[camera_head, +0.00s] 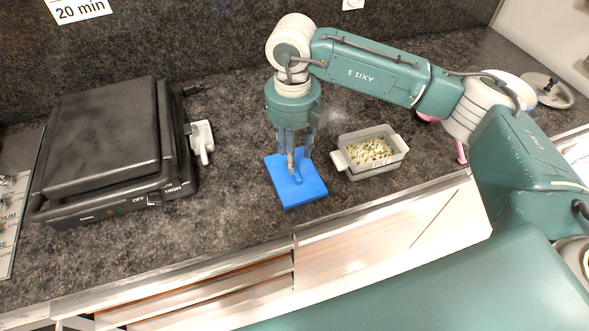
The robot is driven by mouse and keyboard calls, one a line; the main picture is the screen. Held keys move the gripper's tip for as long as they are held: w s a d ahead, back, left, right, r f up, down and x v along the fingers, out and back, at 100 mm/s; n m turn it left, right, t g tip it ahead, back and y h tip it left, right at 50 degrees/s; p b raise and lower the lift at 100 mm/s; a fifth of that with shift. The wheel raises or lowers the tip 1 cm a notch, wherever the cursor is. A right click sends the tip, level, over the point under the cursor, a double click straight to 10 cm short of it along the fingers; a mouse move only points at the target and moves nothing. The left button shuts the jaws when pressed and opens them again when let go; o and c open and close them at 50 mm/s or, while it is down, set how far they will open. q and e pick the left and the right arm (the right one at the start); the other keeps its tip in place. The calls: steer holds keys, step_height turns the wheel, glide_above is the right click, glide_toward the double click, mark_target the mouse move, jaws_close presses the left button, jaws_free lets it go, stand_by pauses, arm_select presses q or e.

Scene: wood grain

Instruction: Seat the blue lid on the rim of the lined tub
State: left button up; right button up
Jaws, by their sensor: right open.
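The blue lid (300,191) lies flat on the dark speckled counter, with a raised blue handle in its middle. The lined tub (394,161) stands just to its right, a grey tub with end handles and white and green food inside. My right gripper (296,170) points down over the lid, its fingertips at the lid's handle. The fingers are open; whether they touch the handle is hard to tell. My left gripper is not in view. The tub's rim is uncovered.
A black contact grill (105,140) stands at the left, with a white object (202,139) beside it. A glass pot lid (549,89) and a partly hidden pink-handled item lie at the right, behind my arm. The counter's front edge (240,252) runs below.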

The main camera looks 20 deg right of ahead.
mark_target(306, 185)
steer(key=shift+w+f, duration=0.1)
steer(key=shift+f, duration=0.25)
steer(key=shift+w+f+p, duration=0.15)
steer(key=shift+f+p, duration=0.2)
step_height(306, 185, down, 4)
steer(key=shift+r+p, duration=0.2)
steer(key=shift+p, duration=0.85)
steer(key=shift+w+f, duration=0.1)
steer(key=shift+f, duration=0.45)
steer(key=c, duration=0.4)
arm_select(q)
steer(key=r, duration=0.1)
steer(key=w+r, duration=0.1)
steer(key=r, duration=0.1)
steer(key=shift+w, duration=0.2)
arm_select(e)
jaws_close()
